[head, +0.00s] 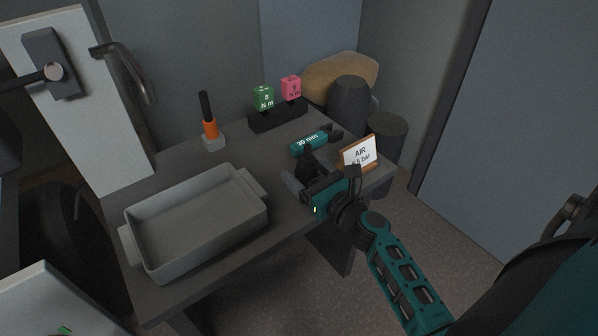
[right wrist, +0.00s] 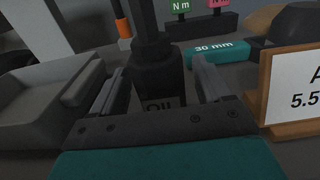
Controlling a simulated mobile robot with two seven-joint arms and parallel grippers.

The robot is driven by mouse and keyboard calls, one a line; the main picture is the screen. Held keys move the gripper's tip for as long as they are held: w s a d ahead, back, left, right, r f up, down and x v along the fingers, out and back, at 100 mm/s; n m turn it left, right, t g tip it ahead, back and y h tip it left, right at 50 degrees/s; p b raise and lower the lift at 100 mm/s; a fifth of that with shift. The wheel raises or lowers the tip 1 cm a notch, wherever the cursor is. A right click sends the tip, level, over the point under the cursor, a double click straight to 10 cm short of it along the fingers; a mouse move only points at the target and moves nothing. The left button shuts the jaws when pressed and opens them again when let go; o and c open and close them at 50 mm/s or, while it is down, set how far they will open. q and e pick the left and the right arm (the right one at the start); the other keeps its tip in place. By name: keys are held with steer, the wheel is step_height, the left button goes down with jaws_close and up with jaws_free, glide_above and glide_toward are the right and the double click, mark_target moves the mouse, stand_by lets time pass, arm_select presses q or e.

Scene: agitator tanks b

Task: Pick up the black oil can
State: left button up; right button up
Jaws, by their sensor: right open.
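The black oil can (head: 307,163) stands upright on the dark table, near its right end. In the right wrist view the can (right wrist: 158,78) shows a dark body, a narrower neck and a partly hidden label reading "OIL". My right gripper (head: 306,180) is open, with one finger on each side of the can. In the right wrist view the can stands between the fingers of the gripper (right wrist: 160,88); I cannot tell whether they touch it. The can's lower front is hidden by the gripper. My left gripper is not in view.
A wooden-framed "AIR" sign (head: 359,153) stands close right of the gripper. A teal "30 mm" tool (head: 309,143) lies behind the can. A grey tray (head: 196,265) fills the table's left front. An orange-and-black tool (head: 209,128) and green and pink blocks (head: 263,98) stand farther back.

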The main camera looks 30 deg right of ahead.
steer(key=c, duration=1.3)
steer(key=shift+r, duration=0.15)
